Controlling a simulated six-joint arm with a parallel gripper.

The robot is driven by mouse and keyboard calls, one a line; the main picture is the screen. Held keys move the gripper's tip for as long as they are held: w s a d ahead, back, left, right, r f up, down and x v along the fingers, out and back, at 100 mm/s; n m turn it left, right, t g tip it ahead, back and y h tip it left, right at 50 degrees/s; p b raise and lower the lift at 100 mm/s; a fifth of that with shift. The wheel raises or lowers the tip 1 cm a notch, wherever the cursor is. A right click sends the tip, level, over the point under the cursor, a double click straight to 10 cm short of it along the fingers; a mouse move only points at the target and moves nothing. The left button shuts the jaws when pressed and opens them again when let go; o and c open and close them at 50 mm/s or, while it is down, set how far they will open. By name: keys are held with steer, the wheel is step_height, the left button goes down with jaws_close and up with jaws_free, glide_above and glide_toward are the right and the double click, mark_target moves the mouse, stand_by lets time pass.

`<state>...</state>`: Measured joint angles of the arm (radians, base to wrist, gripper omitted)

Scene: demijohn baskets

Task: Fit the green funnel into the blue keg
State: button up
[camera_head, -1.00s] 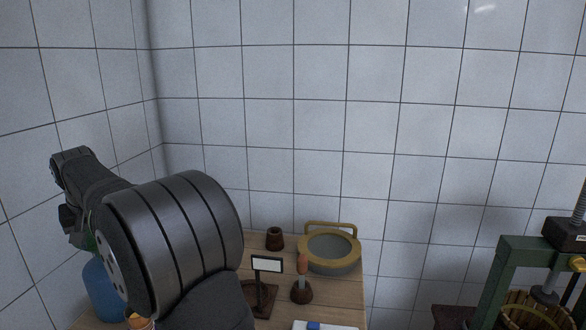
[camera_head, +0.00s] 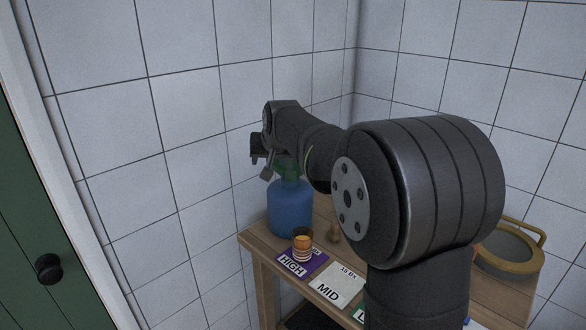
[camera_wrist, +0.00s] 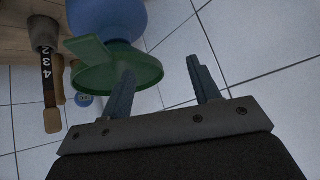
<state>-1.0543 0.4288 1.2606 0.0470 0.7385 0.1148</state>
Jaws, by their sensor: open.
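The blue keg (camera_head: 290,208) stands upright at the table's far left corner; its side also fills the top of the wrist view (camera_wrist: 108,18). The green funnel (camera_head: 288,169) is at the top of the keg, wide rim up. In the wrist view the funnel (camera_wrist: 115,72) shows its rim and a flat tab, in line with the keg's neck. Its spout is hidden and appears to be inside the neck. My gripper (camera_wrist: 160,68) is open and empty; one finger overlaps the funnel's rim in the picture, and I cannot tell if they touch.
A striped orange cup (camera_head: 302,249) stands on the purple HIGH card (camera_head: 300,266), beside the white MID card (camera_head: 336,288). A round brass-rimmed sieve (camera_head: 508,246) is at the right. Tiled walls close off the table's back and left. My arm hides the table's middle.

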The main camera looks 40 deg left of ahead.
steer(key=s+f+y, duration=0.1)
steer(key=s+y, duration=0.2)
steer(key=s, duration=0.1)
steer(key=m+t+y, duration=0.2)
steer(key=t, duration=0.7)
glide_toward(291, 180)
steer(key=x, duration=1.2)
steer(key=shift+f, duration=0.1)
jaws_close()
